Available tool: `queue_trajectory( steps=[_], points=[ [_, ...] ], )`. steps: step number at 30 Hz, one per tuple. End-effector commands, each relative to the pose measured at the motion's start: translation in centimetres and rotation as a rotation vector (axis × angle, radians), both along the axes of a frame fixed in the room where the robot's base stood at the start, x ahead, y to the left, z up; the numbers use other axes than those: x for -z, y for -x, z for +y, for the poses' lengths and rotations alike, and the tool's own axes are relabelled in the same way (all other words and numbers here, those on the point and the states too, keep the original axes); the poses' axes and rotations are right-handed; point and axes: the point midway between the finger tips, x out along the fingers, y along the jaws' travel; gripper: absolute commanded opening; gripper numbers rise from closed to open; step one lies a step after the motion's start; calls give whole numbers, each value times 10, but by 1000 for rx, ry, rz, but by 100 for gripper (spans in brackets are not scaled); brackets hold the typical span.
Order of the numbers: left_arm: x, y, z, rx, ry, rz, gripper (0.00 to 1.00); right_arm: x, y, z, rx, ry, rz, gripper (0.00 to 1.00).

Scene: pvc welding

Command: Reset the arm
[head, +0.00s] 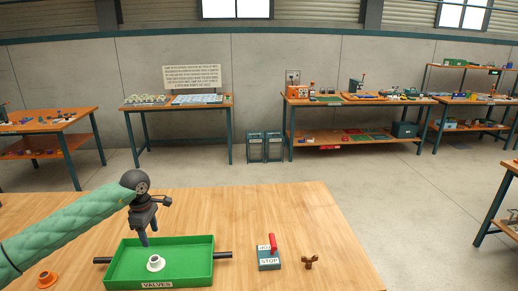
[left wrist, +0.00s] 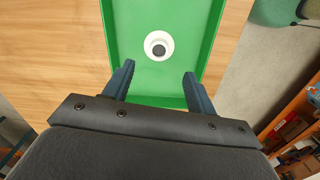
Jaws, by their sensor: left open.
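My left arm, in a green padded sleeve, comes in from the left in the head view. My left gripper (head: 148,240) points down over the green tray (head: 200,262) labelled VALVES. In the left wrist view the gripper (left wrist: 158,85) is open, with nothing between its fingers. A white ring-shaped part (head: 155,263) lies in the tray; it also shows in the left wrist view (left wrist: 158,46), ahead of the fingertips and apart from them. My right gripper is in neither view.
On the wooden table (head: 300,215) stand a STOP box with a red lever (head: 269,258), a small brown part (head: 310,262) and an orange ring part (head: 47,279). The tray has dark side handles. Other workbenches (head: 180,101) stand along the back wall.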

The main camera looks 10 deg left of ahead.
Motion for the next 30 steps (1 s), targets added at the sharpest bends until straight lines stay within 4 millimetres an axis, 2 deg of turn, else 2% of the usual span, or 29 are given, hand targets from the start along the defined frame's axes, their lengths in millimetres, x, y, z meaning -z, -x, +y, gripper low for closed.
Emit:
queue_trajectory(
  steps=[2,5,9,12,15,18,21,24,27,30],
  points=[
    [9,1,-23,5,63,-15,57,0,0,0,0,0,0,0],
    [23,3,-70,3,205,-47,57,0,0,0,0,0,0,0],
    [34,12,-155,-37,488,-89,57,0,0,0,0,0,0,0],
    [30,22,-215,-100,719,-104,57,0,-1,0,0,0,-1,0],
    [17,32,-266,-191,950,-103,57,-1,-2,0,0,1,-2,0],
    [-2,42,-305,-309,1177,-86,57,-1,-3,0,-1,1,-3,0],
    [-23,49,-332,-451,1393,-53,57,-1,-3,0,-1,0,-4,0],
    [-44,54,-346,-618,1597,-6,57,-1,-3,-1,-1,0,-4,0],
    [-60,57,-348,-808,1783,50,57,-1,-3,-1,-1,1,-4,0],
    [-69,58,-341,-1021,1950,118,57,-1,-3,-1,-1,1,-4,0]
  ],
)
